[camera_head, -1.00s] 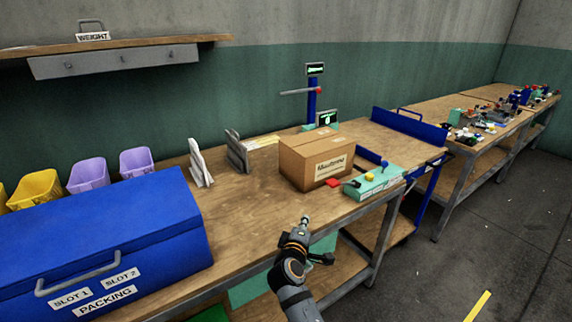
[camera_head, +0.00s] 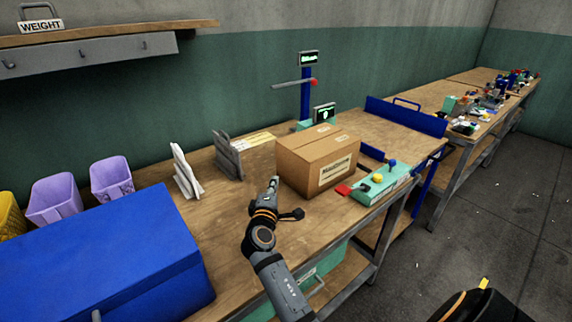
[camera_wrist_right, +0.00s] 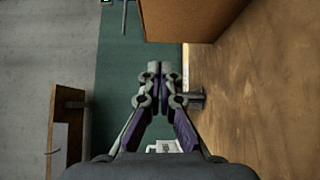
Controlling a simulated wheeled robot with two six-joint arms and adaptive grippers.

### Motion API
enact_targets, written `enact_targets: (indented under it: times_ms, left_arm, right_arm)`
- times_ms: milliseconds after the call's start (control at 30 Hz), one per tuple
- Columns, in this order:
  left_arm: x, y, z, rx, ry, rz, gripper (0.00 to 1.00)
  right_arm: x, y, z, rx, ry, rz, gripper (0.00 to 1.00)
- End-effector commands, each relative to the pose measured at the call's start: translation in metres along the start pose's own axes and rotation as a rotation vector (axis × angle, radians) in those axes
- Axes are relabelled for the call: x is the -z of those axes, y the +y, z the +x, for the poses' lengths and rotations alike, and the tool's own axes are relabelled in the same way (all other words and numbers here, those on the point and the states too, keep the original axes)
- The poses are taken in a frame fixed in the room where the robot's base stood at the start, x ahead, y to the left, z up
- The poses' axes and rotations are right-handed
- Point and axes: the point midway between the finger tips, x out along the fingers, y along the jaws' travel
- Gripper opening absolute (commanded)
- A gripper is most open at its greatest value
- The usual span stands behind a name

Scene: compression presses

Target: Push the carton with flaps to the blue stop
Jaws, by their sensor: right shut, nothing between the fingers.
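The brown carton (camera_head: 300,172) stands upright on the wooden bench, with a printed label on its front; its top looks closed. It also shows at the top of the wrist view (camera_wrist_right: 185,18). A blue upright panel (camera_head: 405,116), which looks like the blue stop, stands across the bench beyond the carton, with a gap between them. My right gripper (camera_head: 273,185) is shut and empty, just left of the carton's near left side. In the wrist view its fingertips (camera_wrist_right: 154,70) are together, and contact with the carton cannot be told. My left gripper is not in view.
A teal control box (camera_head: 384,184) with coloured buttons and a red pad (camera_head: 343,190) lie at the bench's front edge. A blue post with screens (camera_head: 306,90) stands behind the carton. Grey and white racks (camera_head: 228,156) and a blue case (camera_head: 120,250) are left.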

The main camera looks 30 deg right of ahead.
Motion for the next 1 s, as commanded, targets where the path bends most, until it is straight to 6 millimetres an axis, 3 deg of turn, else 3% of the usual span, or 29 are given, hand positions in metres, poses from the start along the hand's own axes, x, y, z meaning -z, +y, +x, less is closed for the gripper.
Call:
enact_targets:
  times_ms: [167, 367, 400, 633, 1000]
  left_arm:
    - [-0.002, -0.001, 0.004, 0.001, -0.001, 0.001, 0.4]
    - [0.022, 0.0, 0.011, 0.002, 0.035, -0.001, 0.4]
    - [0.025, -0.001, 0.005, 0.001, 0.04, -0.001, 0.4]
    - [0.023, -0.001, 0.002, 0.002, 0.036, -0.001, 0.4]
    - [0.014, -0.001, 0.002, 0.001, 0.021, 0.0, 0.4]
  right_arm:
    - [-0.001, 0.0, 0.041, -0.005, -0.002, -0.003, 0.0]
    - [-0.001, -0.001, 0.082, -0.002, -0.003, -0.002, 0.0]
    - [-0.008, 0.002, 0.087, -0.002, -0.003, -0.004, 0.0]
    - [-0.026, 0.001, 0.104, -0.001, -0.001, -0.001, 0.0]
    - [-0.029, 0.0, 0.107, 0.0, -0.001, 0.0, 0.0]
